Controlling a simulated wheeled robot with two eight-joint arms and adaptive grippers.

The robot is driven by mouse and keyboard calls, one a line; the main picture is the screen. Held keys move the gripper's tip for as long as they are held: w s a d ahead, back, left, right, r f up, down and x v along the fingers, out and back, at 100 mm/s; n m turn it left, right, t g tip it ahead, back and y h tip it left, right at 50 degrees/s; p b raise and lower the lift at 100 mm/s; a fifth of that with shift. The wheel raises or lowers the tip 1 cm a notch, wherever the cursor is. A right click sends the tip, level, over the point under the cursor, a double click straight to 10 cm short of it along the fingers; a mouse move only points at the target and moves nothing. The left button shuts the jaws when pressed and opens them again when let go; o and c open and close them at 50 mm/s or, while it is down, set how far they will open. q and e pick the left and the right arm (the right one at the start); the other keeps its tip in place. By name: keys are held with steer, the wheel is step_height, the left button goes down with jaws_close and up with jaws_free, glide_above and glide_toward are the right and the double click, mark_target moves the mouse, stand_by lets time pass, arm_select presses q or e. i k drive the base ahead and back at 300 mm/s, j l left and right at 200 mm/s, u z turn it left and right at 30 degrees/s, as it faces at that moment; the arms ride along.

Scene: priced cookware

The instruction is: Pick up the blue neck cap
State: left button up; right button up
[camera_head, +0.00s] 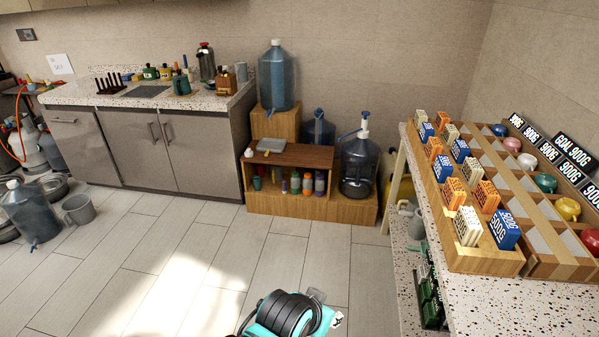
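I cannot clearly single out a separate blue neck cap. A blue-tinted water jug (318,130) stands behind the low wooden shelf unit, with a small blue piece (319,113) at its neck; it is too small to tell whether this is a cap. To its right, a clear jug (358,165) carries a white pump top with a blue spout (348,134). A taller blue jug (277,80) with a pale top stands on a wooden box. Neither of my grippers shows in the head view.
The low wooden shelf (290,157) holds several bottles. A speckled counter (215,97) is at the back left, a speckled table (540,300) with priced blocks at the right. Another jug (28,212) stands at the left. The tiled floor (180,255) between is mostly clear.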

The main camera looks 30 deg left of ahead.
mark_target(318, 111)
steer(key=i+j+u, duration=0.1)
steer(key=i+j, duration=0.8)
steer(key=i+j+u, duration=0.1)
steer(key=i+j, duration=0.75)
steer(key=i+j+u, duration=0.1)
steer(key=i+j, duration=0.7)
steer(key=i, duration=0.25)
steer(key=i+j, duration=0.1)
steer(key=i, duration=0.45)
steer(key=i+j+u, duration=0.1)
steer(key=i, duration=0.45)
